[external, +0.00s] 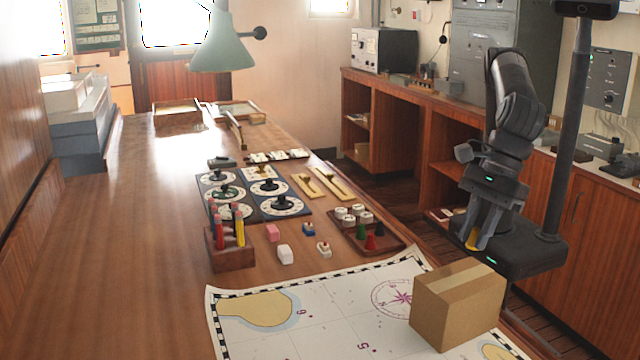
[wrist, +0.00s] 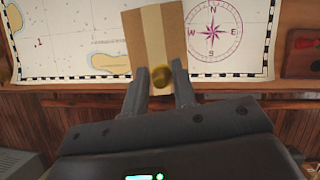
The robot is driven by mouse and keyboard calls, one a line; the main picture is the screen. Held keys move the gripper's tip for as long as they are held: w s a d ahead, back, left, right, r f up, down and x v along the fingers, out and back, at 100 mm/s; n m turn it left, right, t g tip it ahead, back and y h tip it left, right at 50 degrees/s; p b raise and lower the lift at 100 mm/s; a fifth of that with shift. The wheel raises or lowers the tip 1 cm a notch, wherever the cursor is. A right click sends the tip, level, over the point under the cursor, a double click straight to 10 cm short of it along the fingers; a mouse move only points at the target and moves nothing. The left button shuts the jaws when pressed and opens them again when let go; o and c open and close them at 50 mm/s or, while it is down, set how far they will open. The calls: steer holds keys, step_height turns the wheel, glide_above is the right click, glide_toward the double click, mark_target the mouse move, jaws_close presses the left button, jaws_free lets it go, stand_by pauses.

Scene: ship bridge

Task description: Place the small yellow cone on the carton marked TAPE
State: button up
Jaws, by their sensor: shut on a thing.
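The small yellow cone (wrist: 162,76) is between the fingertips of my gripper (wrist: 161,80), which is shut on it. In the external view, my gripper (external: 478,244) points down beside the table's right edge, with a bit of yellow cone (external: 472,238) showing at its fingers. A brown carton (external: 445,315) with a tan tape strip stands on the chart at the table's near right. No TAPE marking is readable on it. In the wrist view, the carton (wrist: 140,38) lies just ahead of the fingertips; the cone appears apart from it.
The chart (external: 330,320) covers the table's near end. A wooden tray (external: 390,247) with red, green and dark cones and white pieces sits behind it. A pen holder (external: 230,255), small blocks and dial boards stand further left. A cabinet (external: 590,215) stands at the right.

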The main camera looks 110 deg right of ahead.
mark_target(469, 277)
steer(key=shift+s+a+f, duration=0.1)
steer(key=shift+a+f, duration=0.3)
steer(key=shift+a, duration=0.3)
steer(key=shift+f, duration=2.05)
steer(key=shift+f, duration=0.1)
steer(key=o, duration=1)
steer(key=v, duration=1.2)
